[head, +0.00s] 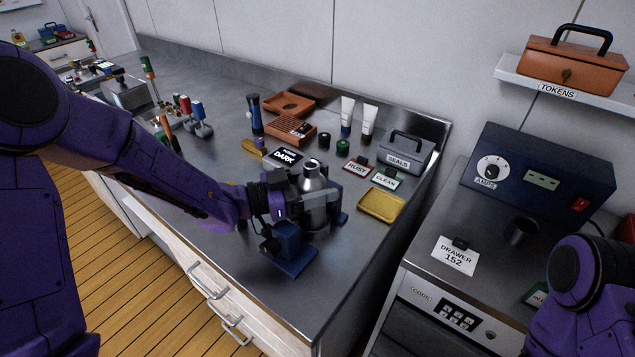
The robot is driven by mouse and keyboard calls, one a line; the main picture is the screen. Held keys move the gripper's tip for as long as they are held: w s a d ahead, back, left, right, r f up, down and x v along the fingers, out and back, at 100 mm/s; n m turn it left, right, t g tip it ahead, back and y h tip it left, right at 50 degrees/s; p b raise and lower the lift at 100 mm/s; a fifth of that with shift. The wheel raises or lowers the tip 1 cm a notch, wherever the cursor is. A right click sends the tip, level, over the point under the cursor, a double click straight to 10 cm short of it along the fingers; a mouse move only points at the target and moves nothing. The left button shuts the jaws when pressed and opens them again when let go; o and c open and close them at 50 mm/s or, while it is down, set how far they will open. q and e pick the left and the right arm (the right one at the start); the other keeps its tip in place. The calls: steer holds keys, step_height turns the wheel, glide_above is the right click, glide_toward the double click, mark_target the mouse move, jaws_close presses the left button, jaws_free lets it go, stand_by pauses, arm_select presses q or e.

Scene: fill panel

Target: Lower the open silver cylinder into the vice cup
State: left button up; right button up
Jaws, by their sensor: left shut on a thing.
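My left gripper (306,203) is shut on a silver cylinder (312,181) with a narrower neck at the top, and holds it upright. They are over the blue vice (290,250) near the front edge of the steel bench. The vice's cup is hidden behind my gripper and the cylinder, so I cannot tell whether the cylinder's bottom is inside it or above it. Only a purple part of my right arm shows at the lower right; its gripper is out of view.
A yellow tray (381,206) lies right of the vice. A DARK card (286,157) and brown trays (291,129) lie further back. A blue AMPS unit (540,175) stands on the right-hand counter.

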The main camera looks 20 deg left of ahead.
arm_select(q)
steer(key=shift+f+b, duration=0.6)
steer(key=shift+f, duration=0.1)
steer(key=o, duration=1.6)
